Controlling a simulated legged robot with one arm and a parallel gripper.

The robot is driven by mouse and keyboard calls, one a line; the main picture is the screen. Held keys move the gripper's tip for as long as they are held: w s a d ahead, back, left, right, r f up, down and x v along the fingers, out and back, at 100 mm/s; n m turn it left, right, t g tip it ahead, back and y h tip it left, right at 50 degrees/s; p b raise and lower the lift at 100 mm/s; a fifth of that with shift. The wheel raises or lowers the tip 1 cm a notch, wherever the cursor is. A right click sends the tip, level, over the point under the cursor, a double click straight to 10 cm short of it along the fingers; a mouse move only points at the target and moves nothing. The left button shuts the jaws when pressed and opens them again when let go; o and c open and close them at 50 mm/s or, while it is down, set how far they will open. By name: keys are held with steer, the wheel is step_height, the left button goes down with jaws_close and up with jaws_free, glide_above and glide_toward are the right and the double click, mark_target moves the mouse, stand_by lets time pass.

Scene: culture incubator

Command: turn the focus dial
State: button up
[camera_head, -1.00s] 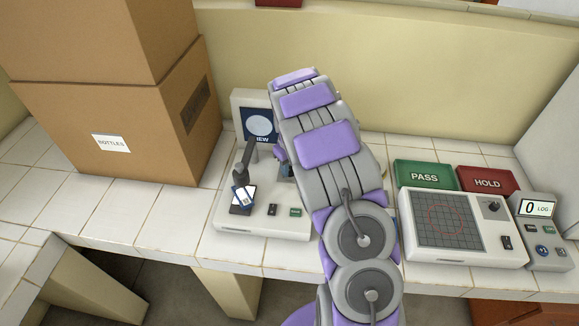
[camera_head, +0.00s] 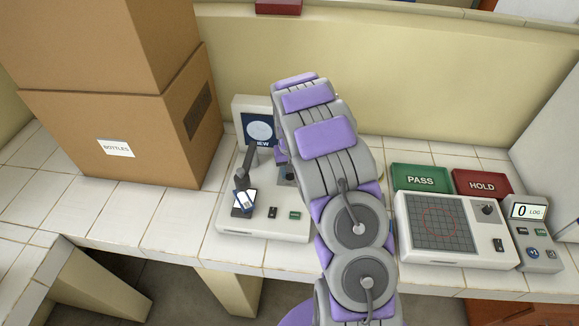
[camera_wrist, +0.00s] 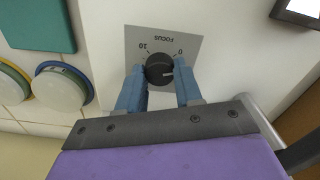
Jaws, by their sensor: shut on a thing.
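The focus dial (camera_wrist: 159,69) is a black round knob with a white pointer line, on a grey plate (camera_wrist: 188,47) marked FOCUS, 0 and 10. In the wrist view the pointer lies on the side near the 0. My gripper (camera_wrist: 160,78) has its two blue fingers on either side of the dial, shut on it. In the head view the dial's microscope unit (camera_head: 236,226) stands on the bench left of my arm, with a screen (camera_head: 259,127) at its back.
A tall stack of cardboard boxes (camera_head: 62,125) stands at the left. A green PASS tray (camera_head: 420,170), a red HOLD tray (camera_head: 470,177), a gridded device (camera_head: 412,249) and a counter (camera_head: 540,254) lie to the right. Round dishes (camera_wrist: 62,88) show in the wrist view.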

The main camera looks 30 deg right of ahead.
steer(key=m+p, duration=0.2)
steer(key=m, duration=0.3)
steer(key=shift+s+m, duration=0.1)
steer(key=shift+m, duration=0.2)
steer(key=m+p, duration=0.1)
steer(key=m, duration=0.4)
steer(key=m+p, duration=0.1)
steer(key=m, duration=0.4)
steer(key=shift+m, duration=0.4)
steer(key=m, duration=0.4)
steer(key=shift+m, duration=0.4)
steer(key=o, duration=1)
steer(key=shift+w, duration=0.2)
steer(key=shift+o, duration=0.2)
steer(key=shift+s, duration=0.1)
